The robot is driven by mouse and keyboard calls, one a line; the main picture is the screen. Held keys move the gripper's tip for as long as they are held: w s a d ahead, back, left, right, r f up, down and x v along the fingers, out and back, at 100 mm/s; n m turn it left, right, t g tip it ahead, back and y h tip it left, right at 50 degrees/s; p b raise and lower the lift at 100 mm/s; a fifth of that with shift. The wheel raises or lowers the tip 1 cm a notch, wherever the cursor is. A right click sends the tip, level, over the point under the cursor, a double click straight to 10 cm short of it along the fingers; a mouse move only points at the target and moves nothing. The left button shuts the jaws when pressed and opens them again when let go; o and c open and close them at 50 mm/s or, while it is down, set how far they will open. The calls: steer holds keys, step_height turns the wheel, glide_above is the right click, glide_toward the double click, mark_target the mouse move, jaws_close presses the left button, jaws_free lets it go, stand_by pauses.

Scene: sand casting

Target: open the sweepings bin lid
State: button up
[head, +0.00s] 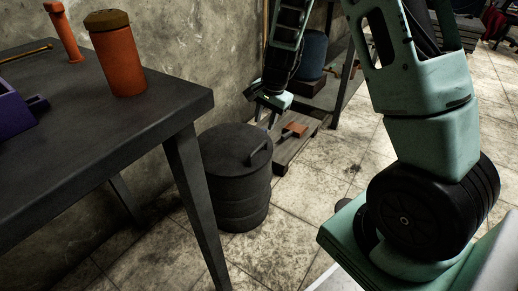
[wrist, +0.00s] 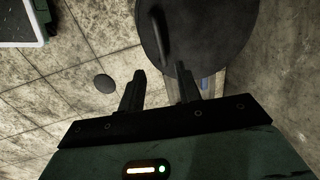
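The sweepings bin (head: 240,195) is a dark ribbed drum standing on the floor beside the table. Its round lid (head: 222,146) is on top, with a raised bar handle (head: 261,153) near its right side. In the wrist view the lid (wrist: 215,35) shows at the top, partly out of frame, with the handle (wrist: 161,38) near its left edge. My gripper (head: 272,122) is above and behind the handle in the head view. In the wrist view my gripper (wrist: 160,88) has its two fingers apart with nothing between them, clear of the handle.
A dark table (head: 175,98) stands left of the bin, its leg close in front, with an orange canister (head: 118,62) on top. A low wooden pallet (head: 292,150) lies behind the bin near the wall. Tiled floor (head: 300,215) is open to the right.

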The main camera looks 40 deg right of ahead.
mark_target(258, 147)
steer(key=f+b, duration=0.1)
steer(key=f, duration=0.2)
steer(key=w+f+b, duration=0.1)
steer(key=f+b, duration=0.1)
steer(key=f, duration=0.2)
steer(key=w+f+b, duration=0.1)
steer(key=f, duration=0.2)
steer(key=shift+a+f+b, duration=0.3)
steer(key=shift+a+f, duration=0.05)
steer(key=shift+a, duration=0.05)
jaws_close()
